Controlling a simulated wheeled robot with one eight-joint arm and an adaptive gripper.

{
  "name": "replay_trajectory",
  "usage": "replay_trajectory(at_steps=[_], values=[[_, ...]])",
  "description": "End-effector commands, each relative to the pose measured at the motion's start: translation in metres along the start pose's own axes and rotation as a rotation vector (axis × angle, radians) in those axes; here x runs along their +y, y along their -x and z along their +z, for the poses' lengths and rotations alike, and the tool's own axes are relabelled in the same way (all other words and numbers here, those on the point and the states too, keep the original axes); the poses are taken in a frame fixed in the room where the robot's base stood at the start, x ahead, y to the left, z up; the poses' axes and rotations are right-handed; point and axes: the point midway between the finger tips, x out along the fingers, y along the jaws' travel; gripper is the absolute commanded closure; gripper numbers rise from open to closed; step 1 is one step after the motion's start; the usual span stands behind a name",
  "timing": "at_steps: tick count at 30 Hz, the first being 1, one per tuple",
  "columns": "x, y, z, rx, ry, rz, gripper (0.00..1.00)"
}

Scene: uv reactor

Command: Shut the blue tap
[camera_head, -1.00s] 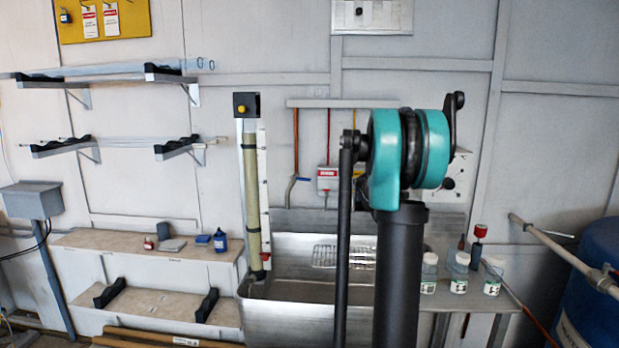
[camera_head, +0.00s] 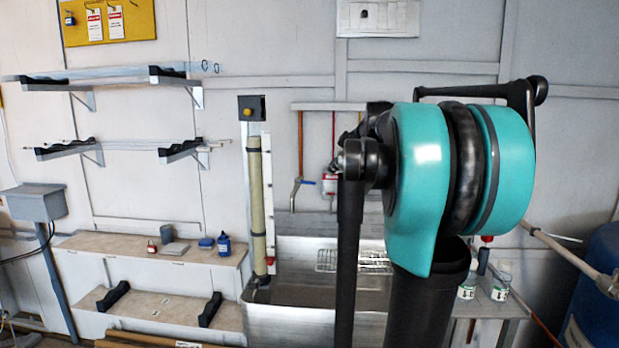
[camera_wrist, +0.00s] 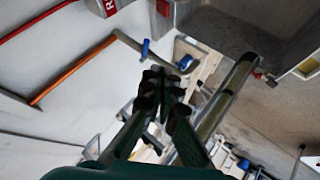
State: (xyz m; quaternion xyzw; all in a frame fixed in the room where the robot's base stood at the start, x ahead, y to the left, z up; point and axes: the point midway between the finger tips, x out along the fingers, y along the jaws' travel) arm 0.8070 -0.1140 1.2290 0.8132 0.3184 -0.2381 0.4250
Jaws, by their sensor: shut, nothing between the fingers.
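The blue tap (camera_head: 307,182) is a small blue lever at the lower end of the orange pipe (camera_head: 300,148) on the back wall. In the wrist view the blue tap (camera_wrist: 145,49) shows beside the bent grey pipe end, above my gripper's fingertips in the picture. My gripper (camera_wrist: 161,88) has its dark fingers together, with nothing between them. The fingertips appear apart from the tap; the exact gap in depth is hard to tell. In the head view my arm fills the right middle, and I cannot make out the fingers clearly there.
A red-and-white box (camera_head: 329,183) sits just right of the tap. A tall tube on a post (camera_head: 254,190) stands to the left. Below is a metal basin (camera_head: 300,325) with a wire rack (camera_head: 340,260). Bottles (camera_head: 500,285) stand at right, partly behind my arm.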

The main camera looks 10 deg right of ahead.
Motion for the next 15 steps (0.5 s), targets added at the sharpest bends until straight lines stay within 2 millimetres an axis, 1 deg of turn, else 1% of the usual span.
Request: replay_trajectory(at_steps=[1, 3, 5, 7, 11, 15], values=[[0.005, 0.007, -0.009, 0.024, -0.01, 0.016, 1.0], [0.01, 0.014, -0.02, 0.053, -0.02, 0.035, 1.0], [0.013, 0.018, -0.026, 0.069, -0.026, 0.047, 1.0], [0.015, 0.017, -0.029, 0.078, -0.028, 0.053, 1.0], [0.016, 0.003, -0.03, 0.079, -0.028, 0.051, 1.0], [0.017, -0.023, -0.032, 0.078, -0.026, 0.051, 1.0]])
